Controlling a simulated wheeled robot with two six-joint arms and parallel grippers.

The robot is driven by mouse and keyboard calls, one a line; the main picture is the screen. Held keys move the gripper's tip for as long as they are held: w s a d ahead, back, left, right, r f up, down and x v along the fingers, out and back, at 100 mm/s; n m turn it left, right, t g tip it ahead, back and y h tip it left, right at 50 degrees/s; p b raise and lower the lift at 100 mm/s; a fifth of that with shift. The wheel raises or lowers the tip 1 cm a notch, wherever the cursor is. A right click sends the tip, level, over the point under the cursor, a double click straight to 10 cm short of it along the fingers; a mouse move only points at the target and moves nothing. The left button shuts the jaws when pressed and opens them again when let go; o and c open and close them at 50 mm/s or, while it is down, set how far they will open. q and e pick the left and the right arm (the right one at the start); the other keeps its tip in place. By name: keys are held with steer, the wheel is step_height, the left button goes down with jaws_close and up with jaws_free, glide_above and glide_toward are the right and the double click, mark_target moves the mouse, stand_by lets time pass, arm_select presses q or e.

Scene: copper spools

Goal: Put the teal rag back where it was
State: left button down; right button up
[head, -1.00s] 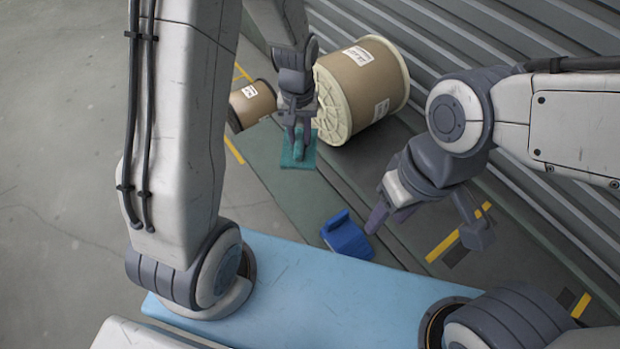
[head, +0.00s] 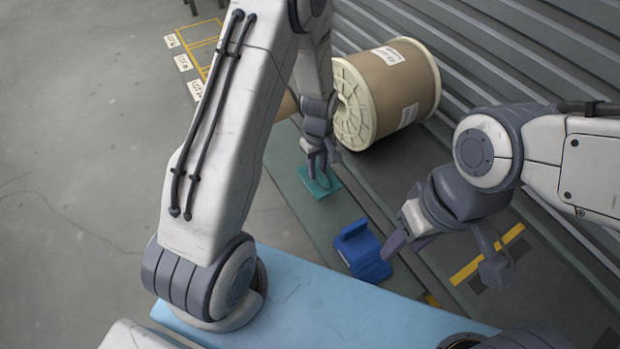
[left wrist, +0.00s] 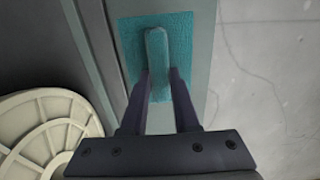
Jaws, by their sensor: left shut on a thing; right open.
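The teal rag (head: 328,184) lies as a flat square with a raised ridge in its middle, on the grey-green strip on the floor in the head view. It also shows in the left wrist view (left wrist: 184,32), with its ridge between my fingers. My left gripper (head: 318,176) is shut on this ridge from above; in the left wrist view its fingers (left wrist: 158,88) stand on either side of it. My right gripper (head: 440,262) is open and empty, to the right of the blue block. Whether the rag touches the strip cannot be told for sure.
A large cable spool (head: 395,90) lies on its side just behind the rag. A smaller brown spool (head: 287,106) is mostly hidden behind my left arm. A blue block-like object (head: 361,252) sits nearer my blue base. A ribbed wall (head: 520,60) runs along the right.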

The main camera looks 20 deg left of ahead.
arm_select(q)
steer(key=shift+a+f, duration=0.8)
steer(key=shift+a, duration=0.35)
steer(key=shift+f+b, duration=0.5)
steer(key=shift+f, duration=1.35)
steer(key=shift+f, duration=0.2)
steer(key=c, duration=0.7)
jaws_free()
steer(key=shift+o, duration=0.2)
steer(key=shift+r, duration=0.1)
